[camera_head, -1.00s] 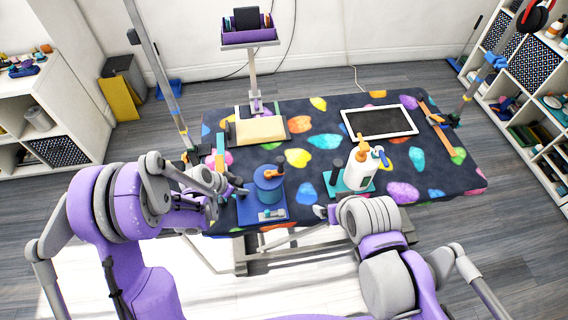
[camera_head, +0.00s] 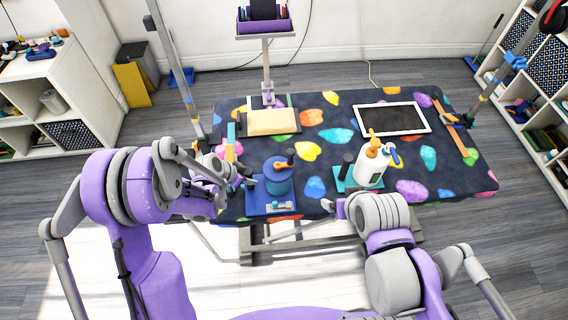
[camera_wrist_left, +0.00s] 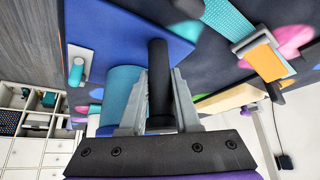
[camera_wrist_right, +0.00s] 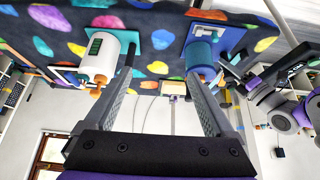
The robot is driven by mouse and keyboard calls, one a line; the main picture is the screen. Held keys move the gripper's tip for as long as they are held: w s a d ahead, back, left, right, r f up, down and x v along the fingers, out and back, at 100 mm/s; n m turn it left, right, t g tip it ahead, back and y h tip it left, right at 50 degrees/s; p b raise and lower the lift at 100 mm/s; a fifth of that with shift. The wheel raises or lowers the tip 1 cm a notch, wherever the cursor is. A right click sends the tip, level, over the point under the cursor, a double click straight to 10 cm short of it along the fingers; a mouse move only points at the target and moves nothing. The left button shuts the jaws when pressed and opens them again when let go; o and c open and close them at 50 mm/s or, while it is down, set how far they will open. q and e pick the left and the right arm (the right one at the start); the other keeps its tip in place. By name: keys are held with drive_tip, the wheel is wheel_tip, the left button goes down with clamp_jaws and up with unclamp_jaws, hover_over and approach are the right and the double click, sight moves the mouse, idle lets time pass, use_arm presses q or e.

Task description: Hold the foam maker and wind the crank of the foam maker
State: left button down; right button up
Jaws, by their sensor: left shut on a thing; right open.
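The foam maker is a blue drum (camera_head: 277,178) with an orange-and-black crank on top, standing on a blue base plate (camera_head: 264,207) near the table's front edge. My left gripper (camera_head: 243,183) is at its left side. In the left wrist view, the left fingers (camera_wrist_left: 160,105) are shut on the upright black handle (camera_wrist_left: 159,70) beside the drum (camera_wrist_left: 121,88). My right gripper (camera_head: 330,206) is at the table's front edge, to the right of the drum. In the right wrist view (camera_wrist_right: 160,76) it is open and empty, with the drum (camera_wrist_right: 201,55) ahead of it.
A beige pad (camera_head: 272,121) and a white-framed dark panel (camera_head: 392,118) lie farther back. A pole with a purple tray (camera_head: 264,24) rises behind.

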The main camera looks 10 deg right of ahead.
idle(0.3)
drive_tip(key=shift+c, duration=1.3)
drive_tip(key=shift+w+a+r, duration=0.1)
drive_tip(key=shift+w+r, duration=0.1)
drive_tip(key=shift+w, duration=0.05)
drive_tip(key=shift+c, duration=1.3)
drive_tip(key=w+a+r+n+g, duration=0.1)
drive_tip(key=w+n, duration=0.2)
drive_tip(key=w+a+r+n+g, duration=0.1)
drive_tip(key=w+n, duration=0.1)
drive_tip(key=w, duration=0.1)
drive_tip(key=w+a+r+n+g, duration=0.1)
drive_tip(key=w+n, duration=0.2)
drive_tip(key=shift+w+a+r+n, duration=0.1)
drive_tip(key=shift+w+a+n, duration=0.2)
drive_tip(key=shift+c, duration=0.5)
drive_tip(key=n+g, duration=0.3)
drive_tip(key=n, duration=0.6)
hover_over(291, 151)
wheel_tip(291, 151, down, 4)
drive_tip(key=shift+s+d+r, duration=0.15)
drive_tip(key=shift+r, duration=0.1)
drive_tip(key=shift+w+a+f, duration=0.25)
drive_tip(key=shift+f, duration=4.45)
drive_tip(key=shift+c, duration=0.3)
